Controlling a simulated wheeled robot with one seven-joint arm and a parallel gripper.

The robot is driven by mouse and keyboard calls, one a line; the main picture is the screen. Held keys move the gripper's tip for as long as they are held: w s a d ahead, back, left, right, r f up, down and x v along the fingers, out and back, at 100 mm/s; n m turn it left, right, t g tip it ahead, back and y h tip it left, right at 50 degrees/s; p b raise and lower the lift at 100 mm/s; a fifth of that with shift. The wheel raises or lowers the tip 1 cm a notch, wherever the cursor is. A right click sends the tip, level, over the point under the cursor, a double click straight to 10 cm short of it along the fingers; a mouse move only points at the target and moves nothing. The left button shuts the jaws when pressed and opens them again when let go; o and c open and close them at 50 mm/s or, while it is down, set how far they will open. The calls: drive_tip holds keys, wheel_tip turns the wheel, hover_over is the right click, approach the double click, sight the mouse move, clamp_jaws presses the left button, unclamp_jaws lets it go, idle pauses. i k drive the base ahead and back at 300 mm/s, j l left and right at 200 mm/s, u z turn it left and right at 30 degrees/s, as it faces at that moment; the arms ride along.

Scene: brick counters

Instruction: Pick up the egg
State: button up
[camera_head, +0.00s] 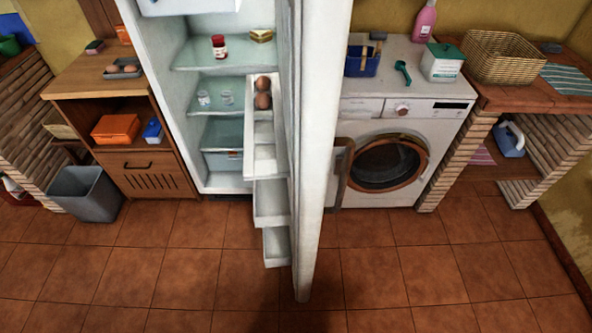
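Two brown eggs sit one behind the other in the top visible shelf of the open fridge door: a nearer egg (263,101) and a farther egg (263,83). More brown eggs (129,68) lie in a dark grey tray (108,75) on the wooden cabinet at the left. The fridge door (318,150) stands open toward me, with its shelves facing left. My gripper is not in view.
The fridge shelves (200,60) hold a red-labelled jar (219,46), glasses and a sandwich-like item. A washing machine (400,110) stands right of the door. A grey bin (86,194) stands at the left. The tiled floor (180,270) in front is clear.

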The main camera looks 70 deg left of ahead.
sight(131, 68)
drive_tip(key=i+u, duration=0.25)
drive_tip(key=u, duration=0.2)
drive_tip(key=i+u, duration=0.25)
drive_tip(key=u, duration=0.25)
drive_tip(key=i+l+u, duration=0.1)
drive_tip(key=i+u, duration=0.15)
drive_tip(key=u, duration=0.2)
drive_tip(key=i+l+u, duration=0.2)
drive_tip(key=u, duration=0.3)
drive_tip(key=i+l+u, duration=0.15)
drive_tip(key=u, duration=0.3)
drive_tip(key=i+l+u, duration=0.3)
drive_tip(key=u, duration=0.2)
drive_tip(key=i+l+u, duration=0.2)
drive_tip(key=l+u, duration=0.25)
drive_tip(key=i+l+u, duration=0.15)
drive_tip(key=l+u, duration=0.15)
drive_tip(key=u, duration=0.2)
drive_tip(key=l+u, duration=0.45)
drive_tip(key=j+z, duration=0.45)
drive_tip(key=k+j+z, duration=0.1)
drive_tip(key=j+z, duration=0.4)
drive_tip(key=j, duration=0.15)
drive_tip(key=k+j+z, duration=0.2)
drive_tip(key=j+z, duration=0.25)
drive_tip(key=k+j, duration=0.1)
drive_tip(key=j, duration=0.7)
drive_tip(key=j+u, duration=0.4)
drive_tip(key=j, duration=0.55)
drive_tip(key=k, duration=0.05)
